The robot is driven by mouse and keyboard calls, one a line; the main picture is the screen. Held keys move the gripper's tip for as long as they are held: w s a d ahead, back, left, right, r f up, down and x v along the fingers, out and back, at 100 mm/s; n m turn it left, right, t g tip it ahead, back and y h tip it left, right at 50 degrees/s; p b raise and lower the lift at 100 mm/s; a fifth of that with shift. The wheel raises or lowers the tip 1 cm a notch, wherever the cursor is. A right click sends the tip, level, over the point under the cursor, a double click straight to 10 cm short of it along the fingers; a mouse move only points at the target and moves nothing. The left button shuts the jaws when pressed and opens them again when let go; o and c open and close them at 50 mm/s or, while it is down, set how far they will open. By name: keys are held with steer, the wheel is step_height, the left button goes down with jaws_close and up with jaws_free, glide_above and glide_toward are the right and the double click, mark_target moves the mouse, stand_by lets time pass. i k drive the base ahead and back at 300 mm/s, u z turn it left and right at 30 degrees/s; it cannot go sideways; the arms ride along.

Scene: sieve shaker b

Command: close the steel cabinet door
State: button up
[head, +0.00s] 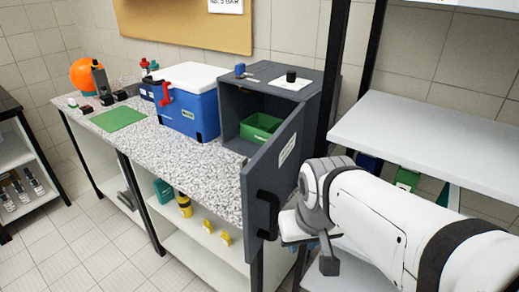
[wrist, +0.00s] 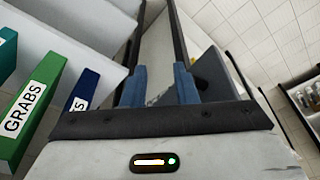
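The dark grey steel cabinet (head: 314,82) stands on the speckled worktop with its door (head: 272,165) swung wide open toward the front. The door has a pale label and a black handle (head: 267,213) near its free edge. My gripper (head: 312,246) is just right of the door's lower free edge, partly hidden by my arm; I cannot tell if it touches the door. In the wrist view my gripper (wrist: 160,88) shows two blue-padded fingers apart with nothing held between them. A grey-blue panel, probably the door (wrist: 218,78), lies right of the fingers.
A green bin (head: 262,128) sits inside the cabinet. A blue cooler box (head: 190,108) with a white lid stands left of it. A white shelf rack (head: 420,130) is close on the right, with a green binder (wrist: 30,112) and a blue binder (wrist: 84,98). Floor at front left is clear.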

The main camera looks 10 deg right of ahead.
mark_target(268, 179)
steer(key=k, duration=0.95)
steer(key=u, duration=0.05)
steer(key=i, duration=0.45)
steer(key=z, duration=0.3)
